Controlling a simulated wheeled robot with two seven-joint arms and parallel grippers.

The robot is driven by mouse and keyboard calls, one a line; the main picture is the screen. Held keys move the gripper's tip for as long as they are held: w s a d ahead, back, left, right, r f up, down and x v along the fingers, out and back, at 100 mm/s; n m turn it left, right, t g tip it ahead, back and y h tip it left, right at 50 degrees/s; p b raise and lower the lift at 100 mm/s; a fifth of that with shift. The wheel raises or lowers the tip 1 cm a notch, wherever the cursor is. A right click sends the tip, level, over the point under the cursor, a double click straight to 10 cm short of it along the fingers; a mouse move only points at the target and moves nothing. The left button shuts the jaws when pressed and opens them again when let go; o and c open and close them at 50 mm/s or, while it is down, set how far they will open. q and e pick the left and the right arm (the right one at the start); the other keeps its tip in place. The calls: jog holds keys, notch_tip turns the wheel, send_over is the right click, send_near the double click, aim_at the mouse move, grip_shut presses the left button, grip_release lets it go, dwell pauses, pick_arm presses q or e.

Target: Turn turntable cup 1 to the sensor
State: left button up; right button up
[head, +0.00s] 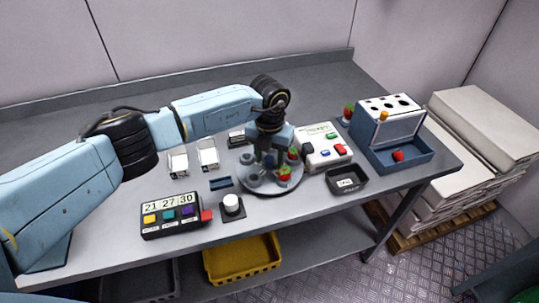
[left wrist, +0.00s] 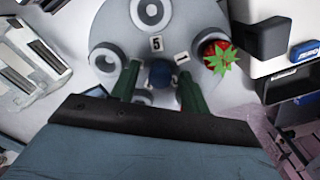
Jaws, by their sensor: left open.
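The round grey turntable (head: 272,187) stands near the front middle of the table, with several cups and red strawberries (head: 285,173) on it. In the left wrist view the turntable (left wrist: 185,20) shows labels "5" and "1" near its centre. The cup nearest label "1" holds a strawberry (left wrist: 217,55); a cup at the top (left wrist: 151,12) looks empty. My left gripper (head: 265,155) points down over the turntable. Its green fingers (left wrist: 159,80) are open, one on each side of a dark blue centre knob (left wrist: 160,74). Contact cannot be told. Which thing is the sensor is unclear.
A white box with coloured buttons (head: 322,140) and a black tray (head: 346,180) stand right of the turntable. A blue station (head: 393,130) is farther right. A display box (head: 170,216) and a white-topped knob (head: 232,204) are at front left. The back of the table is clear.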

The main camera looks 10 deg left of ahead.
aim_at(269, 158)
pick_arm(q)
notch_tip(269, 158, up, 13)
jog(key=shift+r, duration=0.2)
dwell(0.6)
